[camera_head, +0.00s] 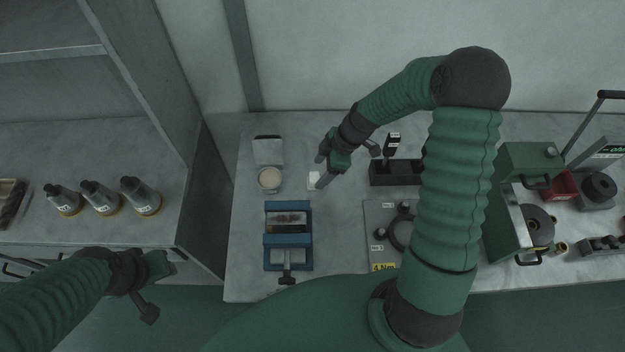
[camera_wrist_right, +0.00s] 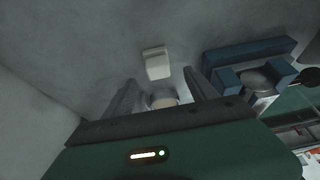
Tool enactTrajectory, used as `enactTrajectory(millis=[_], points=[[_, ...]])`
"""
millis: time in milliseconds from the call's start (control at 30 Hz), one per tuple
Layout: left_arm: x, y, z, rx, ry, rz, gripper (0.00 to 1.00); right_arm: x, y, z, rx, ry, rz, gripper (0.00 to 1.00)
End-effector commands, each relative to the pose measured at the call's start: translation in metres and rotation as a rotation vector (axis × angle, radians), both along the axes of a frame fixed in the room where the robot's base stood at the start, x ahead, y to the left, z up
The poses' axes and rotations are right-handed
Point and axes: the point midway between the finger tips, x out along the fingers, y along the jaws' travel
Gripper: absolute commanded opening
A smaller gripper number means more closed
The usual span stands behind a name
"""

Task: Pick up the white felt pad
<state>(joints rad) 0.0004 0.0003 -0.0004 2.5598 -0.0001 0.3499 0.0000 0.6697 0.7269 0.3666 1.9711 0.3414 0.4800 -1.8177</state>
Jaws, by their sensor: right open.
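The white felt pad (camera_head: 313,180) is a small pale rectangle lying on the grey worktop, left of the dark block. My right gripper (camera_head: 326,176) is just to the right of the pad and above the table, pointing down. In the right wrist view the pad (camera_wrist_right: 157,64) lies flat, beyond the two spread fingers (camera_wrist_right: 161,92) and not between them. The right gripper is open and empty. My left gripper (camera_head: 155,287) hangs at the lower left, away from the pad; its jaw gap is not clear.
A round dish (camera_head: 269,180) with cream contents stands left of the pad. A blue vise (camera_head: 288,240) is below it, also seen in the right wrist view (camera_wrist_right: 249,62). A dark block (camera_head: 396,173) stands to the right. Several bottles (camera_head: 141,196) stand on the left bench.

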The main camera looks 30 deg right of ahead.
Motion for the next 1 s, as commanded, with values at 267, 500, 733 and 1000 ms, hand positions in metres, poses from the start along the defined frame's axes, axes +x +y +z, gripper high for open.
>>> enactTrajectory(millis=[267, 500, 733, 1000], points=[[0.000, 0.000, 0.008, 0.000, 0.000, -0.001, 0.36, 0.010, 0.018, -0.038, -0.003, 0.003, 0.002, 0.66], [0.000, 0.000, 0.008, 0.000, 0.000, -0.001, 0.36, 0.012, 0.022, -0.050, -0.006, -0.002, -0.001, 0.66], [0.000, 0.000, 0.008, 0.000, 0.000, -0.001, 0.36, 0.012, 0.019, -0.050, -0.004, -0.001, -0.001, 0.47], [0.000, 0.000, 0.008, 0.000, 0.000, -0.001, 0.36, 0.012, 0.019, -0.051, -0.006, 0.000, -0.002, 0.11]])
